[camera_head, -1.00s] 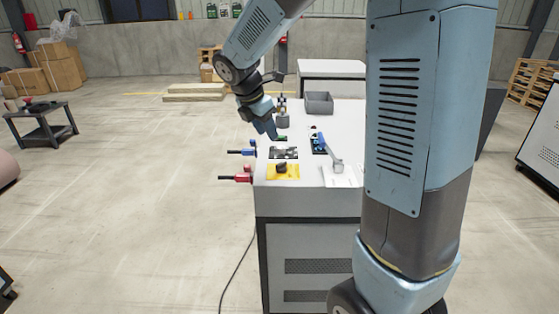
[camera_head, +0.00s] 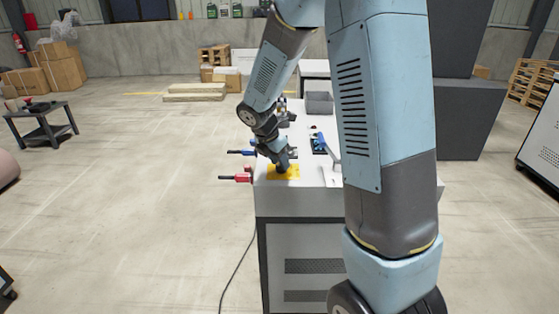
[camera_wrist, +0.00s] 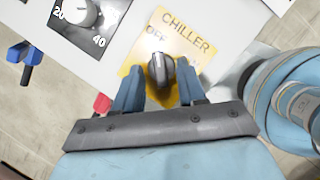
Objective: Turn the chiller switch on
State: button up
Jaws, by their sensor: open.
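The chiller switch (camera_wrist: 161,72) is a dark grey rotary knob on a yellow plate (camera_wrist: 190,32) marked CHILLER, with OFF on its left; the lettering on its right is partly covered. The knob's handle points roughly up in the wrist view. My gripper (camera_wrist: 158,82) is open, with one blue finger on each side of the knob and small gaps visible between. In the head view my gripper (camera_head: 283,162) is over the yellow plate (camera_head: 292,172) at the near left of the cabinet top, and the knob is mostly hidden.
A dial (camera_wrist: 82,12) marked 20 and 40 is beside the plate. A blue-handled valve (camera_head: 241,152) and a red-handled valve (camera_head: 236,178) stick out from the cabinet's left side. A grey bin (camera_head: 319,102) stands farther back on the cabinet top (camera_head: 310,189).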

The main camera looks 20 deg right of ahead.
jog(key=shift+c, duration=0.3)
grip_shut()
dwell(0.5)
jog(key=m, duration=0.2)
jog(key=m+g, duration=0.1)
jog(key=m, duration=0.1)
jog(key=shift+w+m+g, duration=0.2)
jog(key=shift+m+g, duration=0.1)
jog(key=m+g, duration=0.1)
jog(key=m, duration=0.3)
jog(key=shift+w+g, duration=0.2)
jog(key=shift+g, duration=0.2)
jog(key=m, duration=0.2)
jog(key=m+g, duration=0.1)
jog(key=m, duration=0.2)
jog(key=shift+w+d+y, duration=0.15)
jog(key=shift+y, duration=0.15)
jog(key=shift+d+m+g+y, duration=0.1)
jog(key=shift+m+g+y, duration=0.25)
jog(key=shift+m, duration=0.75)
jog(key=shift+m+g+y, duration=0.25)
jog(key=shift+m+g, duration=0.2)
jog(key=shift+m, duration=0.65)
